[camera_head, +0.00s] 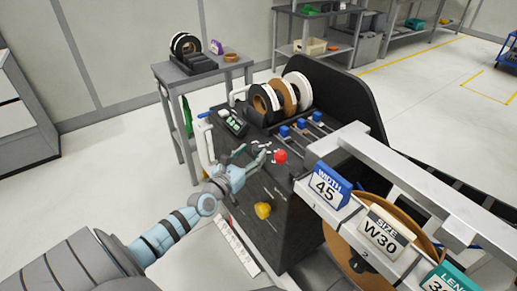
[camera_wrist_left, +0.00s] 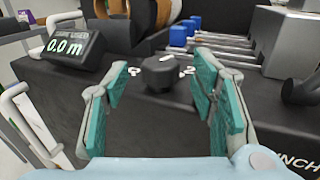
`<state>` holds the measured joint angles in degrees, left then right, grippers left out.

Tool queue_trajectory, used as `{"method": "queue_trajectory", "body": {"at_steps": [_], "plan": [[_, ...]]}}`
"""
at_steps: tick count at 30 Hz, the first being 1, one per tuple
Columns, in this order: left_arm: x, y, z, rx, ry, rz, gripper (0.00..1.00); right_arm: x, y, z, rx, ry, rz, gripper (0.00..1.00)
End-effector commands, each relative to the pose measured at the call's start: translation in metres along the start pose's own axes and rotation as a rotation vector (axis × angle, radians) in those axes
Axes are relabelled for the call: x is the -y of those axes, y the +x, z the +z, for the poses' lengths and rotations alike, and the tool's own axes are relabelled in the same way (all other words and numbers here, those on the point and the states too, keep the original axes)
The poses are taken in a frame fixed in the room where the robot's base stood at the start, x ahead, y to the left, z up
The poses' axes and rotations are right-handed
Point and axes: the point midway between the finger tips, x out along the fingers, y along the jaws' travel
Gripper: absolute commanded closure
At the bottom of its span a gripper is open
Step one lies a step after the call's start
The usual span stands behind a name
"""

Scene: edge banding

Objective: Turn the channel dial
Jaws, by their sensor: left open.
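The channel dial (camera_wrist_left: 158,71) is a black knob with a white pointer mark on its top, on the dark machine top in the left wrist view. White numerals stand beside it; a "2" shows to its right. My left gripper (camera_wrist_left: 161,90) is open, its teal-padded fingers to the left and right of the dial, with a gap on each side. In the head view the left gripper (camera_head: 251,157) reaches over the machine top, beside a red button (camera_head: 281,156). The dial is too small to tell clearly there. My right gripper is not in view.
A display reading 0.0 m (camera_wrist_left: 70,46) stands left of the dial. Blue-capped rods (camera_head: 302,127) and tape rolls (camera_head: 283,96) lie behind. A yellow knob (camera_head: 263,210) is nearer the front. A rail with WIDTH 45 (camera_head: 326,187) and SIZE W30 (camera_head: 381,232) signs crosses at right.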

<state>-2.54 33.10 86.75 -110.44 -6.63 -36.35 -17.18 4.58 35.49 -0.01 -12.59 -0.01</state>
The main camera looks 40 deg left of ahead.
Motion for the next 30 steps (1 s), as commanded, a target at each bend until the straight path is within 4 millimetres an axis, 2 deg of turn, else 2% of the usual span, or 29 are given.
{"method": "queue_trajectory", "body": {"at_steps": [3, 7, 17, 26, 30], "plan": [[0.0, 0.024, -0.004, 0.002, -0.003, 0.001, 0.48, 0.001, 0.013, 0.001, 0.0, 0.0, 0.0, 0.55], [0.0, 0.04, -0.003, 0.001, -0.003, 0.001, 0.48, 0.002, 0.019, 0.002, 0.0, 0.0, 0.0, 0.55], [0.0, 0.045, -0.001, -0.002, -0.003, 0.0, 0.48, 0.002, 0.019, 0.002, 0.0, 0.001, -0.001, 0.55], [0.0, 0.045, -0.001, -0.002, -0.003, 0.0, 0.95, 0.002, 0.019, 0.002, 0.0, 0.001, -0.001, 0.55], [0.0, 0.045, -0.002, -0.001, -0.003, -0.002, 0.95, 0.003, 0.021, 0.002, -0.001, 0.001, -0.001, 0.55]]}}
